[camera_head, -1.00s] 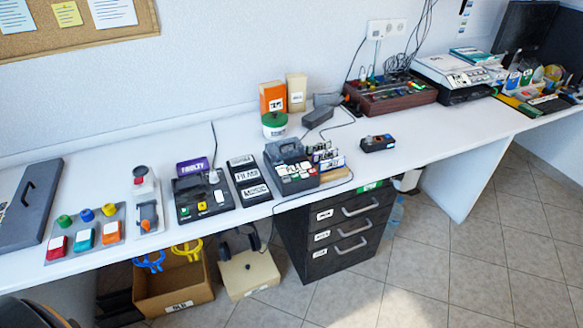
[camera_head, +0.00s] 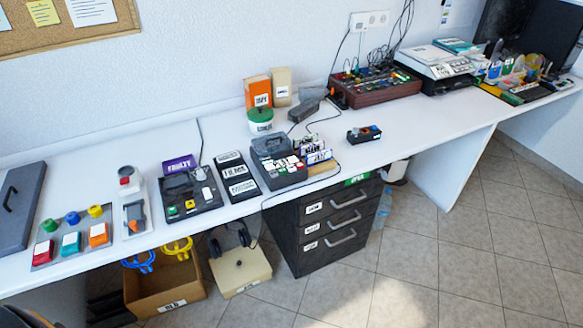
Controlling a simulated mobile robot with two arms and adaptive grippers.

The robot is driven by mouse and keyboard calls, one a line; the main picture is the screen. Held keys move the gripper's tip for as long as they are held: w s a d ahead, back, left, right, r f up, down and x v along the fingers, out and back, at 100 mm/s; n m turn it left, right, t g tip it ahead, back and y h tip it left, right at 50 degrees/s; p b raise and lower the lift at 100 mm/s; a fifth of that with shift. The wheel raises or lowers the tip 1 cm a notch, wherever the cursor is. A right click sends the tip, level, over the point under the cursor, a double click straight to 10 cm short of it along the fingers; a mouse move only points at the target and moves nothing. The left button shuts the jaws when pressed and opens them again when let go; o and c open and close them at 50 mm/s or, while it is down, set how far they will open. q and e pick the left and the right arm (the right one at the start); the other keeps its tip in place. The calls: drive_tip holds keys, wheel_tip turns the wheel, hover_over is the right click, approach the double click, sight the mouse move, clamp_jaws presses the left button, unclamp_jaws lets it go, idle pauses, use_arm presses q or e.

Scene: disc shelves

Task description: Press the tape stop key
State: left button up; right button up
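A dark tape-recorder-like box (camera_head: 265,146) with a carrying handle stands near the desk's front edge at the middle of the head view. A block of several white keys and some red ones (camera_head: 284,166) is on its front part. The key markings are too small to read, so I cannot tell which is the stop key. Another dark device (camera_head: 205,207) to its left has a green and a yellow button, with a purple "FAULTY" sign (camera_head: 180,165) behind it.
Left of the devices are a lever box (camera_head: 134,213) and a panel of coloured buttons (camera_head: 71,238). Small labelled boxes (camera_head: 318,153) stand right of the recorder. Under the desk are a cardboard box (camera_head: 165,288), a beige box (camera_head: 240,268) and black drawers (camera_head: 325,228). Floor (camera_head: 440,265) is clear at right.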

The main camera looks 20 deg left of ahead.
use_arm(q)
clamp_jaws()
idle(1.0)
